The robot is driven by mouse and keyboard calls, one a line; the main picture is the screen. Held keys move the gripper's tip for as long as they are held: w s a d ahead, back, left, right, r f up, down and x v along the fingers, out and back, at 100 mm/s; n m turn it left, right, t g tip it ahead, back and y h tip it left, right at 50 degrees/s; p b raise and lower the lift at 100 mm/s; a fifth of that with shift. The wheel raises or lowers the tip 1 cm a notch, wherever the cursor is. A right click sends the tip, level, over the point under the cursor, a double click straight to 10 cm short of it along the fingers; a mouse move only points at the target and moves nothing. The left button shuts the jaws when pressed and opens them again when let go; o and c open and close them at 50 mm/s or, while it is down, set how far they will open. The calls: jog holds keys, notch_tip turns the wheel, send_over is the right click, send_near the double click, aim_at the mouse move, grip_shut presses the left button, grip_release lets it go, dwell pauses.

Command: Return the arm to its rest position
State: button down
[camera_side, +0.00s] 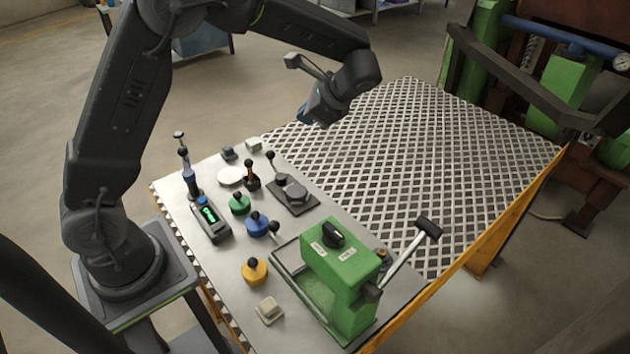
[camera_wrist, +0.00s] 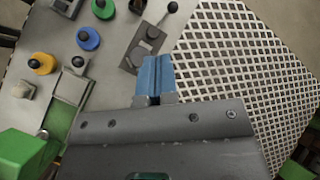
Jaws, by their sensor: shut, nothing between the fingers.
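My gripper (camera_side: 304,117) hangs in the air above the back of the work table, near the edge between the plain metal strip and the diamond-pattern grating. In the wrist view my gripper's blue fingers (camera_wrist: 154,76) are together, with nothing between them. My arm reaches over from the base at the left and bends downward at the wrist. No object is attached to or touching the fingers.
Below stand a lever on a dark plate (camera_side: 292,194), green (camera_side: 240,204), blue (camera_side: 257,225) and yellow (camera_side: 254,270) knobs, a device with a green display (camera_side: 210,219), and a green box with a lever (camera_side: 340,280). The grating (camera_side: 420,150) is clear. Green machinery (camera_side: 560,90) stands at the right.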

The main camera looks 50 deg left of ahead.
jog(key=s+d+r+n+t+h, duration=0.2)
jog(key=s+d+r+n, duration=0.1)
jog(key=s, duration=0.4)
jog(key=s+d+r+n+t+h, duration=0.2)
jog(key=s+n+t+h, duration=0.1)
jog(key=s, duration=0.5)
jog(key=s+d+r+n+t+h, duration=0.3)
jog(key=s, duration=0.4)
jog(key=shift+s+d+r, duration=0.3)
jog(key=shift+s+d, duration=0.05)
jog(key=shift+s, duration=0.05)
